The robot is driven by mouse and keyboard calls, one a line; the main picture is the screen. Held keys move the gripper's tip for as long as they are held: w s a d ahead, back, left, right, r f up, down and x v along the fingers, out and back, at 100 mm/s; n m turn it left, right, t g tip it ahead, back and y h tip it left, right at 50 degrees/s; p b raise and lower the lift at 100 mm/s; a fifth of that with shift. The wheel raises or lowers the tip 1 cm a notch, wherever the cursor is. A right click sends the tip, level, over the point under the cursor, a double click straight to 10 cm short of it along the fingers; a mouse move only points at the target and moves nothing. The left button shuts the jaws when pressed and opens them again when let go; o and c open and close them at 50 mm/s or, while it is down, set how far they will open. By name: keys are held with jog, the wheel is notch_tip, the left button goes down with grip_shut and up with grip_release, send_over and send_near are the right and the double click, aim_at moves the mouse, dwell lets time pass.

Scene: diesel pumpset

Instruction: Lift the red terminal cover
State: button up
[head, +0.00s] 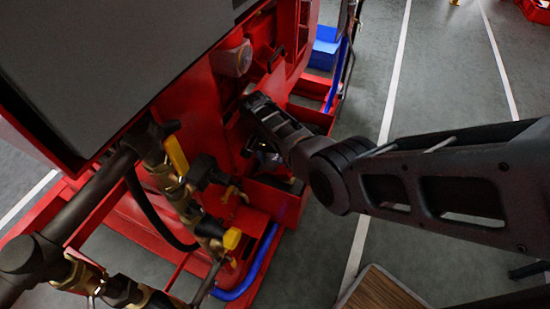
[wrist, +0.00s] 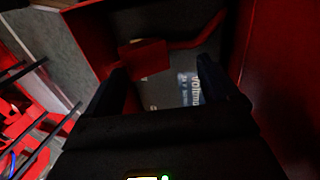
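In the wrist view, the red terminal cover (wrist: 143,55) is a small block on top of a battery (wrist: 160,92) with a printed label. A red cable (wrist: 203,36) runs right from near it. My gripper (wrist: 161,64) is open, its two dark fingers apart over the battery. The cover lies just beyond and between the fingertips, closer to the left one; I cannot tell whether they touch. In the head view my gripper (head: 264,152) reaches down into a dark, red-walled recess, and the cover cannot be made out there.
Red walls of the battery box (wrist: 85,45) stand close around the fingers. A large red panel (wrist: 285,80) is close on the right. In the head view, brass valves with a yellow handle (head: 176,154) and pipes stand left of the arm. Open grey floor lies right.

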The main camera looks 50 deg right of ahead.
jog(key=shift+a+f, duration=0.2)
jog(key=shift+a, duration=0.05)
jog(key=shift+c, duration=0.4)
jog(key=shift+w, duration=0.1)
jog(key=shift+w+a+r, duration=0.1)
jog(key=shift+r, duration=0.35)
jog(key=shift+c, duration=1.4)
jog(key=p+v, duration=0.1)
jog(key=v, duration=0.2)
jog(key=p+v, duration=0.1)
jog(key=v, duration=0.3)
jog(key=shift+d+r, duration=0.2)
jog(key=shift+r, duration=0.05)
jog(key=shift+c, duration=1.3)
